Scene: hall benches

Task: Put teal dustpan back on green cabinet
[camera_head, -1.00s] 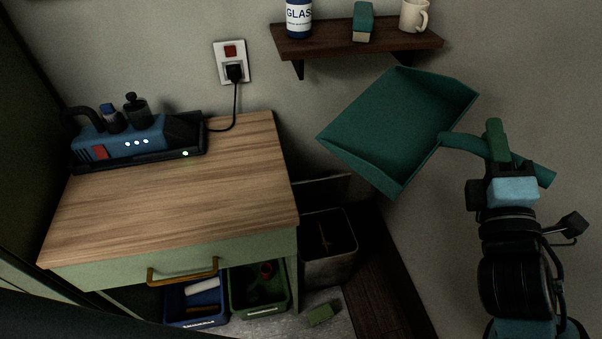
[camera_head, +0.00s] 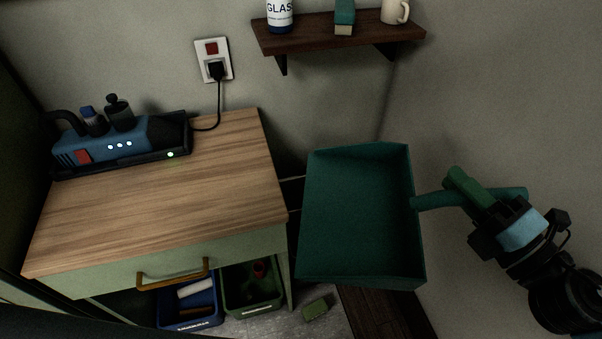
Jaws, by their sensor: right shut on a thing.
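The teal dustpan (camera_head: 358,220) hangs in the air to the right of the green cabinet, its open tray facing me. My right gripper (camera_head: 468,192) is shut on the dustpan's handle (camera_head: 428,202), at the right of the view. The green cabinet (camera_head: 110,281) stands at the left, with a wooden top (camera_head: 160,205) and a brass drawer handle (camera_head: 172,275). The right and front part of its top is bare. The dustpan's left edge is close to the cabinet's right side in the picture. My left gripper is not in view.
A blue device on a black tray (camera_head: 178,159) takes up the back left of the top, its cord running to a wall socket (camera_head: 214,60). A wall shelf (camera_head: 335,37) holds a bottle, a block and a mug. Blue and green bins (camera_head: 250,300) sit below.

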